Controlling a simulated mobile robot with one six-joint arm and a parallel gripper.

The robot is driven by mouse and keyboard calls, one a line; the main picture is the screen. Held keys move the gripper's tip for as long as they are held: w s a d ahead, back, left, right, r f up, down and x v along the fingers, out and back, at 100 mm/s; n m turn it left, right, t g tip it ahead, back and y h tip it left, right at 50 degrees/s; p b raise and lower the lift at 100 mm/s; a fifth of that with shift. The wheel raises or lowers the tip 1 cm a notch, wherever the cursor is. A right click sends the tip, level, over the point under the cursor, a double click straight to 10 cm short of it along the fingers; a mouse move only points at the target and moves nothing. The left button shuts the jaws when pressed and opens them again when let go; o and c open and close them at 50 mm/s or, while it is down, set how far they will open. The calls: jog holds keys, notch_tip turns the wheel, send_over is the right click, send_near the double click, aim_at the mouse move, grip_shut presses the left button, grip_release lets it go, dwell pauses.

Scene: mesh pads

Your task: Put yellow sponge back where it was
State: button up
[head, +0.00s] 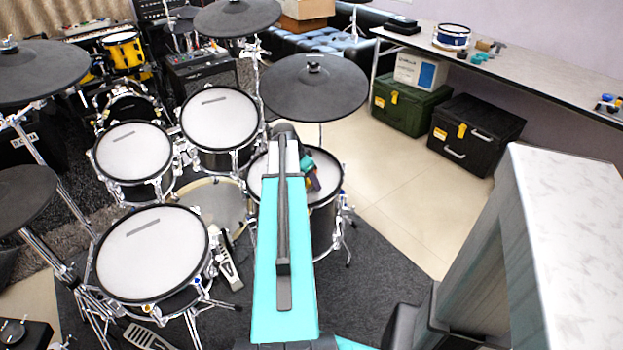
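My turquoise and white arm reaches forward over the drum kit. Its far end (308,172) is above or in front of a drum pad (326,192) at the middle of the head view. Small teal, dark and reddish parts show there. I cannot tell whether they are my gripper's fingers or something held. The arm hides much of this area, so the gripper's opening cannot be made out. I cannot clearly pick out a yellow sponge. Small items (608,104) at the right end of the long counter include blue and a little yellow, too small to name.
Several mesh drum pads (152,252) and dark cymbal pads (315,88) on stands crowd the left and middle. A long counter (560,77) holds a small blue drum (451,37). Green (408,103) and black (476,134) cases stand below. A pale marbled block (580,230) fills the right.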

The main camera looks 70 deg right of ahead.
jog(key=shift+r, duration=0.15)
jog(key=shift+r, duration=0.2)
jog(key=v, duration=1.2)
jog(key=shift+f, duration=0.1)
dwell(0.8)
